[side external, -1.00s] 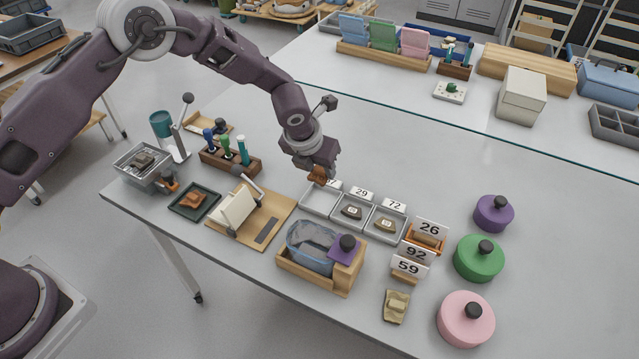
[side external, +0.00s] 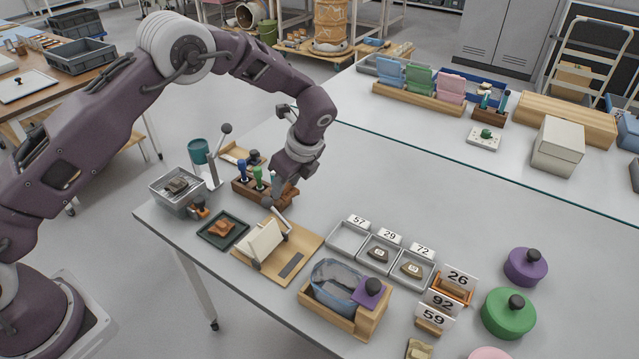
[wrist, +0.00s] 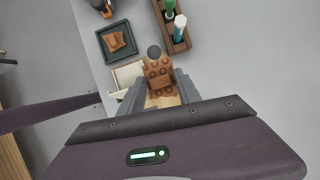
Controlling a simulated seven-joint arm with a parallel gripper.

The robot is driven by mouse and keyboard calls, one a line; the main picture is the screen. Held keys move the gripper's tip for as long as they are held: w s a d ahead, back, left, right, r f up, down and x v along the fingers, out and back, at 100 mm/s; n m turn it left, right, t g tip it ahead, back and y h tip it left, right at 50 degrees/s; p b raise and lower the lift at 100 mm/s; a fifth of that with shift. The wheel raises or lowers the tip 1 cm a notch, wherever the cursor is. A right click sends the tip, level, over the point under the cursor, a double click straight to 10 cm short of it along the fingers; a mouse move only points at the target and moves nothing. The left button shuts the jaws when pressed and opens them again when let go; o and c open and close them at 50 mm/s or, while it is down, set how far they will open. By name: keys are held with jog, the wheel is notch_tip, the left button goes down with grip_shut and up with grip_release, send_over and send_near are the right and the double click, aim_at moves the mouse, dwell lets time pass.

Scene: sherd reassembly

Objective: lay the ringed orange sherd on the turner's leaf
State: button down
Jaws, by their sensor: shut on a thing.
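My gripper (side external: 285,195) is shut on the ringed orange sherd (wrist: 160,78), which shows dark ring marks between the fingers in the wrist view. In the side view the sherd is mostly hidden by the gripper. It is held in the air above the back of the turner, near its lever. The turner's pale leaf (side external: 264,244) stands tilted on a wooden base (side external: 312,241) with a dark strip. In the wrist view the leaf (wrist: 126,76) is partly seen, left of the held sherd.
Another orange sherd (side external: 222,228) lies in a dark tray left of the turner. A stamp rack (side external: 247,192) stands close behind my gripper. Tray 57 (side external: 345,240) is empty; trays 29 and 72 hold sherds. A wooden box with a clear bag (side external: 337,283) stands in front.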

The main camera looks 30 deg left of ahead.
jog(key=s+a+r+n+g+h, duration=0.2)
jog(key=s+a+n+g+h, duration=0.45)
jog(key=n, duration=1.15)
jog(key=f, duration=0.3)
jog(key=f+t+y, duration=0.1)
jog(key=f, duration=0.3)
jog(key=s+f+y, duration=0.1)
jog(key=f, duration=0.3)
jog(key=shift+d+f+y, duration=0.15)
jog(key=shift+d+y, duration=0.1)
jog(key=shift+d, duration=0.05)
jog(key=shift+d+f, duration=0.5)
jog(key=shift+f, duration=0.35)
jog(key=shift+d+f, duration=0.1)
jog(key=shift+d, duration=0.15)
